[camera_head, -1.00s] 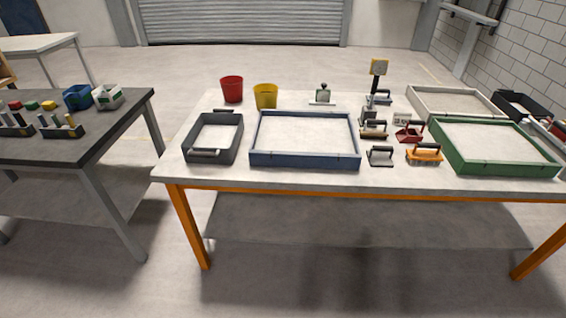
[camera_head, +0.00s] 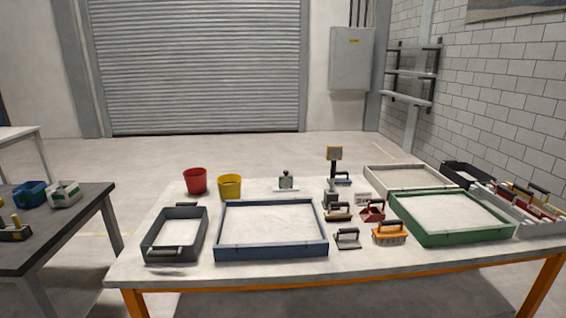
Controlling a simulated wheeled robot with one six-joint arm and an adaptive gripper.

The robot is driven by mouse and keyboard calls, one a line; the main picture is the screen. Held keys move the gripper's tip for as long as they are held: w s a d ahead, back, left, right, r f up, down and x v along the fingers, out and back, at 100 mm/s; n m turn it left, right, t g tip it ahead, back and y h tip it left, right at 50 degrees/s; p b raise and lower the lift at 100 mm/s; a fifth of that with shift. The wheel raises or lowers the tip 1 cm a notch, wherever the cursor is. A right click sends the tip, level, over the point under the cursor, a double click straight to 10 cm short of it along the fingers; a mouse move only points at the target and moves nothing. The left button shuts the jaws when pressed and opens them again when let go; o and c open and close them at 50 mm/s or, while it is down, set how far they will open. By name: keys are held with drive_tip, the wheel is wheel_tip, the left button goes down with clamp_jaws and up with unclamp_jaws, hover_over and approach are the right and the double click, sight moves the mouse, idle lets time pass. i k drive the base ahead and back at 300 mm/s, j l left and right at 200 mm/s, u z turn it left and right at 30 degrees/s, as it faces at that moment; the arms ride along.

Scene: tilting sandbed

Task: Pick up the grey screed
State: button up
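A small grey tool with a dark handle (camera_head: 347,240), which looks like the grey screed, sits on the white-topped table. It is between the blue-framed sandbed (camera_head: 271,252) and an orange tool with a black handle (camera_head: 389,236). It appears to stand free with its handle up. Nothing covers it from this view. My gripper is not in view.
Close behind it are a tan-based handled tool (camera_head: 338,216) and a red scoop (camera_head: 373,213). A green-framed sandbed (camera_head: 466,238) is to the right. A dark tray (camera_head: 174,256), red bucket (camera_head: 195,181) and yellow bucket (camera_head: 229,187) are to the left.

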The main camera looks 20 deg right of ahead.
sight(508, 209)
drive_tip(key=z, duration=1.55)
drive_tip(key=u, duration=1)
drive_tip(key=i+l, duration=0.1)
drive_tip(key=l, duration=0.6)
drive_tip(key=i+l, duration=0.1)
drive_tip(key=l, duration=0.6)
drive_tip(key=i+l, duration=0.1)
drive_tip(key=l, duration=0.6)
drive_tip(key=i+l, duration=0.1)
drive_tip(key=i+u, duration=0.05)
